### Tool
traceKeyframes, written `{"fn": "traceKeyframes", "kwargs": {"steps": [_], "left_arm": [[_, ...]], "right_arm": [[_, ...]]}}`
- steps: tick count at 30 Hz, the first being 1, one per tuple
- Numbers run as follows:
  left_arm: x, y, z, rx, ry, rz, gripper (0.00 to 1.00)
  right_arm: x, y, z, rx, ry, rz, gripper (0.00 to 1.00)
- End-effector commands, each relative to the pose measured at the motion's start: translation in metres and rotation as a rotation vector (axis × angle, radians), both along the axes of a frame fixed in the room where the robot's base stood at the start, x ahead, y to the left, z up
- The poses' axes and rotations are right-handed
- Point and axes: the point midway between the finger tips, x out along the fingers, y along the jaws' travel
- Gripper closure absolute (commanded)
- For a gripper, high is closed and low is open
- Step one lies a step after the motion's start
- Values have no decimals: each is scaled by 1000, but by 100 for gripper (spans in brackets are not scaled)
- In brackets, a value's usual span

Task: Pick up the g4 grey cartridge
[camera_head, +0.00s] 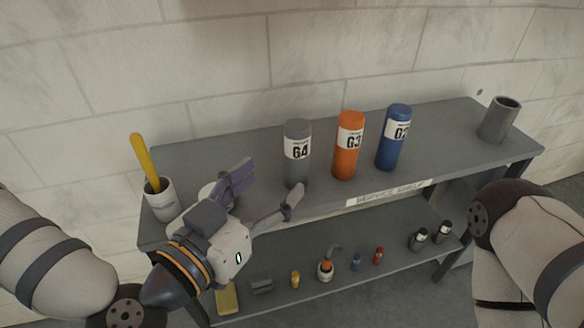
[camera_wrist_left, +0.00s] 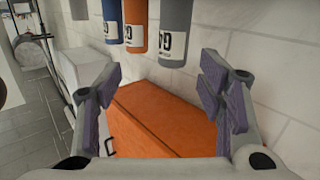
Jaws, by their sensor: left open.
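The grey G4 cartridge (camera_head: 298,168) stands upright on the shelf's top surface, left of the orange G3 cartridge (camera_head: 346,158) and the blue cartridge (camera_head: 393,140). My left gripper (camera_head: 272,180) is open and empty, just left of and in front of the grey cartridge. In the left wrist view, which looks inverted, the grey cartridge (camera_wrist_left: 178,18) shows at the top, beyond the open fingers (camera_wrist_left: 160,70) and toward the right one. The orange (camera_wrist_left: 136,22) and blue (camera_wrist_left: 112,18) cartridges are beside it. My right gripper is out of view.
The grey shelf (camera_head: 440,150) stands against a white brick wall. A cup (camera_head: 161,200) with a yellow-handled item is at its left, and a grey cylinder (camera_head: 499,120) at its right. Several small items lie on the lower shelf (camera_head: 310,252). A large orange surface (camera_wrist_left: 160,115) shows in the wrist view.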

Motion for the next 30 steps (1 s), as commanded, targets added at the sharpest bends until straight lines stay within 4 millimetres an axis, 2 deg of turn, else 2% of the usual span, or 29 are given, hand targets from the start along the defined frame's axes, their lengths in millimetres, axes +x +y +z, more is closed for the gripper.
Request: {"fn": "traceKeyframes", "kwargs": {"steps": [1,3,7,10,14,21,24,30], "left_arm": [[6,5,18,-1,-52,24,38],[13,8,26,1,-89,40,38],[37,-3,20,2,-91,44,38],[56,-13,26,4,-94,44,38],[71,-21,27,3,-93,41,38],[110,-38,17,3,-91,42,38],[119,-43,18,3,-93,41,38],[120,-43,18,3,-91,39,38]], "right_arm": [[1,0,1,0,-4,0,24],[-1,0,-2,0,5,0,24],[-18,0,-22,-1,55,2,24],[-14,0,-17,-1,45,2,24],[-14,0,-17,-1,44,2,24],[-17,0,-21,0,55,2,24],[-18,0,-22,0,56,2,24],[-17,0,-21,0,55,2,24]]}}
